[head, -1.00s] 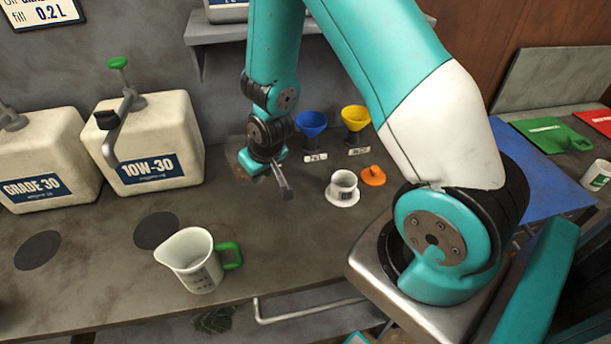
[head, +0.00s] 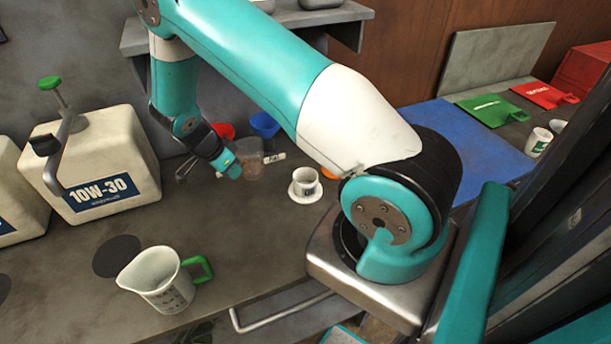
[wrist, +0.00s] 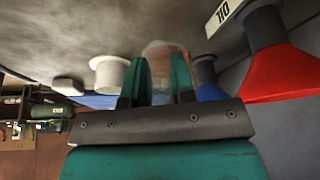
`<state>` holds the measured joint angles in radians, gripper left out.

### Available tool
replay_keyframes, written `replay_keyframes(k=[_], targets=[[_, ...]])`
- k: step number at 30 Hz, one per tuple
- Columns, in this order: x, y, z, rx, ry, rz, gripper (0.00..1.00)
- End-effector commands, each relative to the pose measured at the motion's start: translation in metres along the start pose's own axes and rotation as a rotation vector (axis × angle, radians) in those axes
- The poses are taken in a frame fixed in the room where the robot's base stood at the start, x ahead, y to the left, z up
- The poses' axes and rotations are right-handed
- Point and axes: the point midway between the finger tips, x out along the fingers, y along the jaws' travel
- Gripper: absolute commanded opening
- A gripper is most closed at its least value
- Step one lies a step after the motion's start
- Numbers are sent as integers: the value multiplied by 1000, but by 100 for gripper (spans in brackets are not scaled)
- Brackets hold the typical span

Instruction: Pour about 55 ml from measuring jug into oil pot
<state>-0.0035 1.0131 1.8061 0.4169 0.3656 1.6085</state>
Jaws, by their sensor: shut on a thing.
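The white measuring jug (head: 160,282) with a green handle and dark markings stands upright at the bench front, left of centre in the head view. A small white flanged pot (head: 305,187), likely the oil pot, stands on the bench right of my gripper (head: 238,166); it also shows in the wrist view (wrist: 109,75). My gripper (wrist: 160,78) is low over the back of the bench, apart from the jug. It is shut on a clear, brownish cup-like thing (wrist: 163,50), which also shows faintly in the head view (head: 251,158). The liquid levels cannot be read.
A 10W-30 canister (head: 95,165) with a pump stands at the left. Red (wrist: 270,70) and blue (head: 264,124) funnels stand close behind my gripper. A blue mat (head: 440,140) lies at the right. The bench between jug and pot is clear.

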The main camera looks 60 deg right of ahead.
Motion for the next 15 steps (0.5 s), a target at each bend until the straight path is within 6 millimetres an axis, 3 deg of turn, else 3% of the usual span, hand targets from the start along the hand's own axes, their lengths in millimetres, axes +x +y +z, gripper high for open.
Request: replay_keyframes(k=[6, 15], targets=[[17, -8, -18, 481, -1, 199, 0], [24, -9, -27, 794, -2, 330, 0]])
